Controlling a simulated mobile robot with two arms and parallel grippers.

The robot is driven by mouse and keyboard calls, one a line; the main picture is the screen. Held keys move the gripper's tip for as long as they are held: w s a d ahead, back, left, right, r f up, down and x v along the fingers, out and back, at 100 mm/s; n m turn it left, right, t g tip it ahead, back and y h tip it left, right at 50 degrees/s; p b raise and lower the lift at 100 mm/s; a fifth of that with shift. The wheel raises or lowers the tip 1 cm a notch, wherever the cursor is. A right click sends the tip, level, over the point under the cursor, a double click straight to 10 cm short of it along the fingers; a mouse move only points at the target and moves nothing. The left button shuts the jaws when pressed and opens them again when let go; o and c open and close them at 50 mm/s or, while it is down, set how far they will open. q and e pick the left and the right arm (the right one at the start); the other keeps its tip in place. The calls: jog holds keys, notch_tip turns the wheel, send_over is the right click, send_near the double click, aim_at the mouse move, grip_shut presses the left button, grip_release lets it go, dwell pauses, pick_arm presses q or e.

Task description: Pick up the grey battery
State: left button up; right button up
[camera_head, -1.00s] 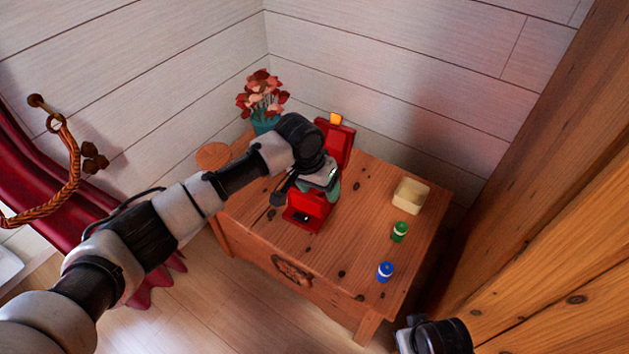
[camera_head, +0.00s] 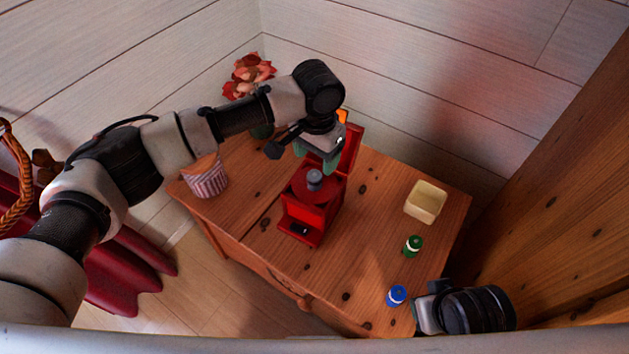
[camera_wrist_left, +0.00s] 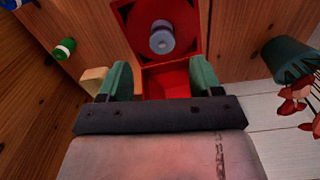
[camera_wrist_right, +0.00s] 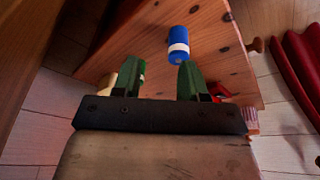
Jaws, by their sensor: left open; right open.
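The grey battery (camera_head: 314,180) stands upright on the round top of a red device (camera_head: 305,226) on the wooden table. My left gripper (camera_head: 318,160) is open and empty, just above and behind the battery in the head view. In the left wrist view the grey battery (camera_wrist_left: 161,40) shows beyond the gap between the open fingers (camera_wrist_left: 161,74), apart from them. My right gripper (camera_wrist_right: 160,66) is open and empty; in its wrist view a blue battery (camera_wrist_right: 179,45) lies beyond its fingertips.
On the table (camera_head: 360,235) the blue battery, a green battery (camera_head: 413,246) and a cream box (camera_head: 425,202) stand at the right. A striped container (camera_head: 207,180) and a flower pot (camera_head: 262,130) stand at the left and back. A wooden wall rises at the right.

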aim_at(315, 175)
pick_arm(q)
notch_tip(315, 175, down, 2)
jog(key=shift+w+f, duration=0.1)
jog(key=shift+f, duration=0.05)
jog(key=f, duration=0.1)
jog(key=b, duration=0.1)
jog(key=f, duration=0.1)
jog(key=shift+a+f+b, duration=0.25)
jog(key=shift+f+b, duration=0.1)
jog(key=shift+f, duration=0.95)
jog(key=c, duration=1)
pick_arm(e)
jog(key=w+t, duration=0.1)
jog(key=w, duration=0.1)
jog(key=w+a+f+t, duration=0.1)
jog(key=w, duration=0.1)
jog(key=shift+a+t+y, duration=0.1)
jog(key=shift+t+y, duration=0.2)
pick_arm(q)
jog(key=shift+r, duration=0.1)
pick_arm(e)
jog(key=shift+r, duration=0.1)
